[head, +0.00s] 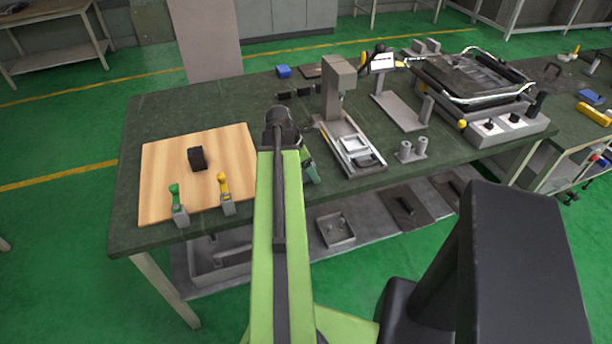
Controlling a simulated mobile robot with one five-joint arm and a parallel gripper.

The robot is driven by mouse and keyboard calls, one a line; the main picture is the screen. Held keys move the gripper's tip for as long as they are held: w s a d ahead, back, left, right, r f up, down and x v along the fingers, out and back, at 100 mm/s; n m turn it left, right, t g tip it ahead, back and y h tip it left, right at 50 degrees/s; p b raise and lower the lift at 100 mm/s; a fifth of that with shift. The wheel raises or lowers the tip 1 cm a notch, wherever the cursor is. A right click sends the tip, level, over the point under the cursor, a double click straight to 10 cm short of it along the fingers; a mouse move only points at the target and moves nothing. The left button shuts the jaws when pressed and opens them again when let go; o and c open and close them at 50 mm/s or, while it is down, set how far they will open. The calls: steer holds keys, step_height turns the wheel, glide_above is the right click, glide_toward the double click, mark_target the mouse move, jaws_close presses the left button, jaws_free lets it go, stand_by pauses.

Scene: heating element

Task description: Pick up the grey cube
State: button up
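A small dark grey, almost black block (197,158) sits on the light wooden board (160,160) at the left of the dark green workbench. It is the nearest match to the grey cube, and nothing holds it. My light green arm rises through the middle of the head view, to the right of the board. A short green and dark part of the arm shows behind the upright link. The gripper's fingers cannot be made out; they are hidden behind my arm.
Green-topped (174,205) and yellow-topped (225,195) clamps stand at the board's front edge. Right of my arm are a grey press-like stand (337,90), two small cylinders (412,150) and a large grey machine (480,85).

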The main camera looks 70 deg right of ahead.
steer(key=shift+r, duration=0.1)
jaws_close()
stand_by(0.3)
steer(key=shift+r, duration=0.1)
